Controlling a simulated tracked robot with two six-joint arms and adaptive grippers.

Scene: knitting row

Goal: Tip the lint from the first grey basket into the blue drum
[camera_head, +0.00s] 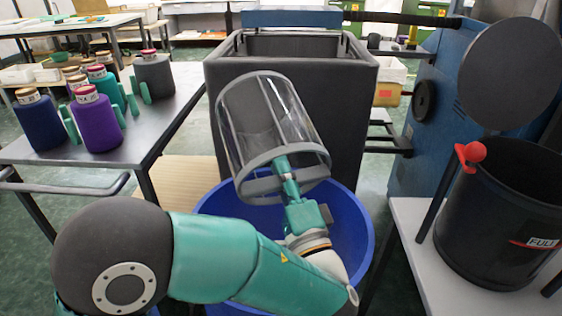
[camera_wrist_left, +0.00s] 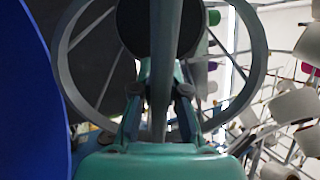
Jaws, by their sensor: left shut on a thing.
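The first grey basket (camera_head: 270,185) has clear walls and grey rings, and it is tilted above the blue drum (camera_head: 355,230). My left gripper (camera_head: 285,170) is shut on a grey bar at the basket's near end. The wrist view shows the basket's spoked ring (camera_wrist_left: 250,75) and the bar between the fingers of the left gripper (camera_wrist_left: 158,115). The blue drum fills the left edge of that view (camera_wrist_left: 32,95). My arm and the basket cover part of the drum's opening. I cannot tell whether lint is in the basket or the drum. My right gripper is not in view.
A tall dark bin (camera_head: 345,120) stands right behind the basket. A grey table (camera_head: 170,110) with yarn cones (camera_head: 97,120) is at left. A black bucket marked FULL (camera_head: 500,220) stands on a white surface (camera_head: 415,225) at right, near a blue machine (camera_head: 435,150).

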